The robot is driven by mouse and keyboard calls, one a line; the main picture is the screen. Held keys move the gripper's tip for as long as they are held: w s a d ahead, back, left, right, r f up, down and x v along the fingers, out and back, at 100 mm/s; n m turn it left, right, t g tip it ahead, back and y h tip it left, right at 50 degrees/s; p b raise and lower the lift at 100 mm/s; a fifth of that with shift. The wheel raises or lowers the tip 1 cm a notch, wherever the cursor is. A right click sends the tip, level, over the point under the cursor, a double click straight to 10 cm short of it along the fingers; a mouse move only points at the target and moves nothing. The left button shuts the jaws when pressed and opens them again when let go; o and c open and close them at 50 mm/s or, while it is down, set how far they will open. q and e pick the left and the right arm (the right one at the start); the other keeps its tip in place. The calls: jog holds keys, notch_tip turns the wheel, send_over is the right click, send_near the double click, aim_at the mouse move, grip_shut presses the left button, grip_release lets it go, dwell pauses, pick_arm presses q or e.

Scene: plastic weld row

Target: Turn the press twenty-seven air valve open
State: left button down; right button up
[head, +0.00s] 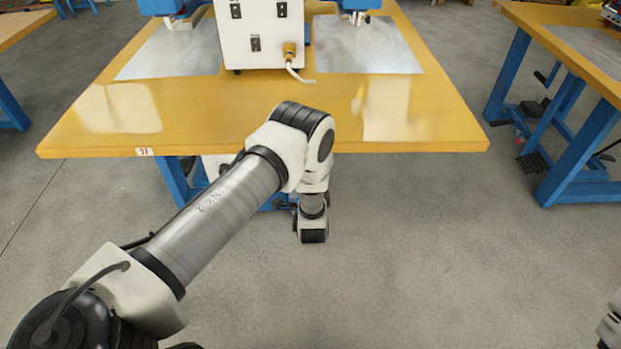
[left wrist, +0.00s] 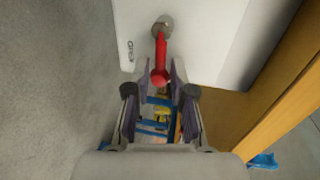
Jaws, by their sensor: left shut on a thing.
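The air valve shows in the left wrist view as a red lever (left wrist: 161,52) on a round metal pivot (left wrist: 163,25), mounted on a white panel (left wrist: 205,35). The lever runs from the pivot down the picture toward my gripper. Dark lettering, apparently "OPEN" (left wrist: 130,50), is printed left of the lever. My left gripper (left wrist: 162,73) is shut on the rounded end of the lever, one finger on each side. In the head view my left arm reaches to the table's front edge, and its gripper and the valve are hidden. My right gripper is out of view.
The yellow table (head: 235,115) carries a number label, apparently 27 (head: 145,151), a white press housing (head: 262,35) and metal plates. Its blue legs (head: 172,180) stand near my arm. Another workbench (head: 590,60) stands at right.

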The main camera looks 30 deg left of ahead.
pick_arm(q)
jog(key=shift+f+m, duration=0.2)
jog(key=shift+m, duration=0.1)
jog(key=c, duration=1.2)
grip_release()
jog(key=shift+d, duration=0.1)
jog(key=v, duration=1.2)
jog(key=shift+w+r, duration=0.1)
jog(key=shift+r, duration=0.05)
